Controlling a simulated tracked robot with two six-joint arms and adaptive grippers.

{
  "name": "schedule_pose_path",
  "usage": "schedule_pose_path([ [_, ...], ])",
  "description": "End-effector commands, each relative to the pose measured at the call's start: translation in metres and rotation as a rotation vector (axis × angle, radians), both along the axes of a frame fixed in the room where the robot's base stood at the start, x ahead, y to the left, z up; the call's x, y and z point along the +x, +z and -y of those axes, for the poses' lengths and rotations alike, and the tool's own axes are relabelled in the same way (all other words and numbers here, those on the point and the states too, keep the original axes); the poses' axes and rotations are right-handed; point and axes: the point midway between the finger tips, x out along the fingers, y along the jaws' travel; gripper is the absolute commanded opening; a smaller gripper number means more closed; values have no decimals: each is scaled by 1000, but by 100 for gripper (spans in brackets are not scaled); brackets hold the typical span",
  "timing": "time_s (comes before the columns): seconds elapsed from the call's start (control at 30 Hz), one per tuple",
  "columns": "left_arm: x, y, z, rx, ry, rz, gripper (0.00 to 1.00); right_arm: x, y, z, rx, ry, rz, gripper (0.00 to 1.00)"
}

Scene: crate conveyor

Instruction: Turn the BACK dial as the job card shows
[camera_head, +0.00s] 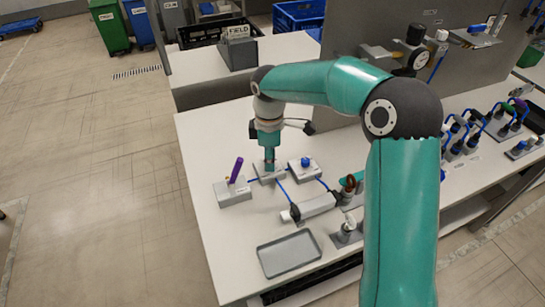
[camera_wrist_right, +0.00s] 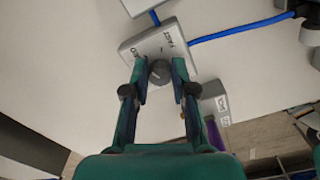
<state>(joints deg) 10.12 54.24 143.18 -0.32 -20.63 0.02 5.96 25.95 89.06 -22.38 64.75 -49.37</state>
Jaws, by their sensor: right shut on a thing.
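My right gripper (camera_head: 270,163) points down at a small grey box (camera_head: 265,179) on the white table. In the right wrist view the gripper (camera_wrist_right: 160,76) is shut on a round dark grey dial (camera_wrist_right: 160,70), one finger on each side. The dial sits on a light grey box (camera_wrist_right: 152,45) with lettering around it, one word seeming to read FAST. The dial's pointer mark cannot be made out. A similar box with a blue knob (camera_head: 306,163) stands just right of it in the head view. No job card can be made out. My left gripper is not in view.
A box with a purple lever (camera_head: 236,172) stands close on the left; its purple handle (camera_wrist_right: 214,132) shows in the wrist view. Blue cables (camera_wrist_right: 235,30) join the boxes. A grey panel (camera_head: 345,35) rises behind.

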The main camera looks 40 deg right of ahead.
Motion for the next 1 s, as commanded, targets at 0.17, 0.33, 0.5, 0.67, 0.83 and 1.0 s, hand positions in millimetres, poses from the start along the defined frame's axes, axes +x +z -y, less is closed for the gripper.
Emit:
schedule_pose_path([
  [0.17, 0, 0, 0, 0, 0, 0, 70, 1, 0, -3, 7, -141, 6, 0],
  [0.33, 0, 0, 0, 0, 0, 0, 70, 2, 0, -3, 8, -302, 6, 0],
  [0.5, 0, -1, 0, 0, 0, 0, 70, 2, 0, -3, 9, -464, 7, 0],
  [0.67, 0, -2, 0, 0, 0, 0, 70, 2, 0, -3, 10, -609, 9, 0],
  [0.83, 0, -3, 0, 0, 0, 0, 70, 2, 1, -2, 10, -739, 10, 0],
  [1.0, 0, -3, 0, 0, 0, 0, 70, 2, 1, -2, 10, -834, 10, 0],
])
